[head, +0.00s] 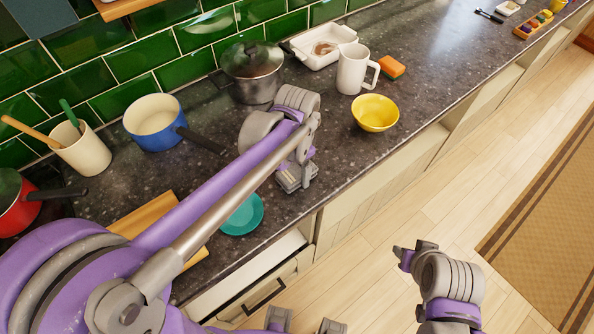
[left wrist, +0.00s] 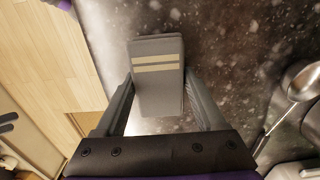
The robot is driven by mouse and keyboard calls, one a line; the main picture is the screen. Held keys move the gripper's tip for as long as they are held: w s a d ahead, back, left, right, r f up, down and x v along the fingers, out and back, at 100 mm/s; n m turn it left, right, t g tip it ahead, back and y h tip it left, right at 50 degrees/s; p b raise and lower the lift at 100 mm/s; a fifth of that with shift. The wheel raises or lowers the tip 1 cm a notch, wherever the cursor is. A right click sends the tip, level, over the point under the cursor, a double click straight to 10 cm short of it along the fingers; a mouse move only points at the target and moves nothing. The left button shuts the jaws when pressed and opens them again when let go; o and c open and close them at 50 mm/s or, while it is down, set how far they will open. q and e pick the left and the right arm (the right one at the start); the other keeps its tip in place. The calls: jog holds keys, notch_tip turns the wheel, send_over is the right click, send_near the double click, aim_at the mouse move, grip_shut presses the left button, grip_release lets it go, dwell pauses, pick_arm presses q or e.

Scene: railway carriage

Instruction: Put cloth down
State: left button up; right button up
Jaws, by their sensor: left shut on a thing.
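A grey folded cloth with two cream stripes (left wrist: 157,75) is between the fingers of my left gripper (left wrist: 158,105) in the left wrist view. The gripper is shut on it, over the dark speckled counter (left wrist: 222,40). In the head view my left gripper (head: 296,178) is at the counter's front edge, between the teal dish and the yellow bowl; the cloth is hard to tell from the grey fingers there. Whether the cloth touches the counter is unclear. My right gripper (head: 403,257) is over the floor, and its jaws are not clear.
A yellow bowl (head: 375,113), white mug (head: 354,69), lidded pot (head: 252,71) and blue pan (head: 156,122) stand on the counter. A teal dish (head: 243,214) is near the edge. An open drawer (head: 262,270) lies below.

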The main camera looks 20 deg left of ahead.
pick_arm(q)
jog(key=shift+f, duration=0.4)
jog(key=shift+s+f+b, duration=0.1)
jog(key=shift+f+b, duration=0.2)
jog(key=shift+f, duration=0.1)
jog(key=o, duration=1.4)
jog(key=shift+f, duration=0.1)
jog(key=shift+s, duration=0.15)
